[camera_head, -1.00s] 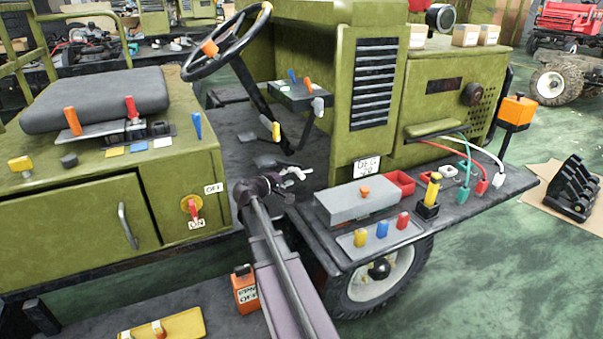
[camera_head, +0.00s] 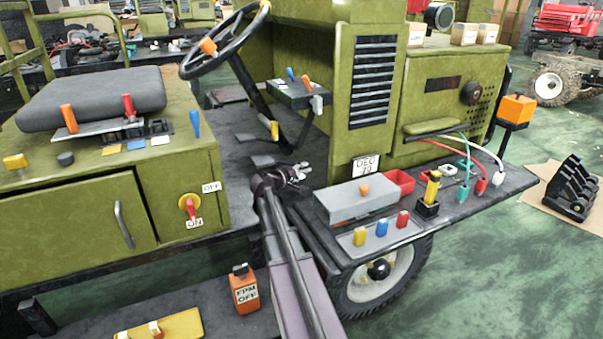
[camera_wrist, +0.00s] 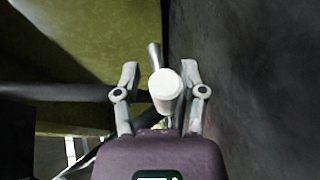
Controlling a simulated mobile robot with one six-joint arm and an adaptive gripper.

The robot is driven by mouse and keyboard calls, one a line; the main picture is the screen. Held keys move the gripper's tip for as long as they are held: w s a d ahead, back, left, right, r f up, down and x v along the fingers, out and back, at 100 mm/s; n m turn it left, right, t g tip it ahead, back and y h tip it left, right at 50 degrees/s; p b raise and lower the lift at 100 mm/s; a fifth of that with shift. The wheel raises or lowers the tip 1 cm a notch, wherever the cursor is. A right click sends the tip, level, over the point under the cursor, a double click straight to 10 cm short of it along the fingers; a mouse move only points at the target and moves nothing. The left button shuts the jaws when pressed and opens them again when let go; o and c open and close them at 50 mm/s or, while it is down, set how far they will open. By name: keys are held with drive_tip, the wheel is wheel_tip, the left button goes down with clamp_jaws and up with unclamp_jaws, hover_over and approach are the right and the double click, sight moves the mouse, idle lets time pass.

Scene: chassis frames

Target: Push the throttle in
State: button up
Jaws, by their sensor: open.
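My gripper (camera_head: 298,172) is open beside the driver's floor of the green vehicle, left of the DEG plate. In the wrist view, a white knob (camera_wrist: 165,88) on a thin metal rod (camera_wrist: 154,55) sits between the two open fingers (camera_wrist: 160,72), closer to the right one. I cannot tell whether it touches that finger. No label reads throttle, and I cannot tell which lever it is. In the head view, a grey-white handle (camera_head: 317,104) hangs at the right of the dash panel, above my gripper, and a yellow-tipped lever (camera_head: 274,130) stands to its left.
The steering wheel (camera_head: 225,42) and its column are up and left. The seat base with a red switch (camera_head: 188,207) is left. A grey box (camera_head: 355,200) and several coloured knobs sit on the right fender.

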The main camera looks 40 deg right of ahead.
sight(306, 170)
drive_tip(key=shift+d, duration=0.15)
clamp_jaws()
drive_tip(key=shift+w, duration=0.1)
drive_tip(key=shift+d, duration=0.15)
drive_tip(key=shift+s+d, duration=0.2)
drive_tip(key=shift+d, duration=0.45)
drive_tip(key=shift+s+d, duration=0.15)
drive_tip(key=shift+d, duration=0.5)
unclamp_jaws()
drive_tip(key=shift+s+a+r, duration=0.1)
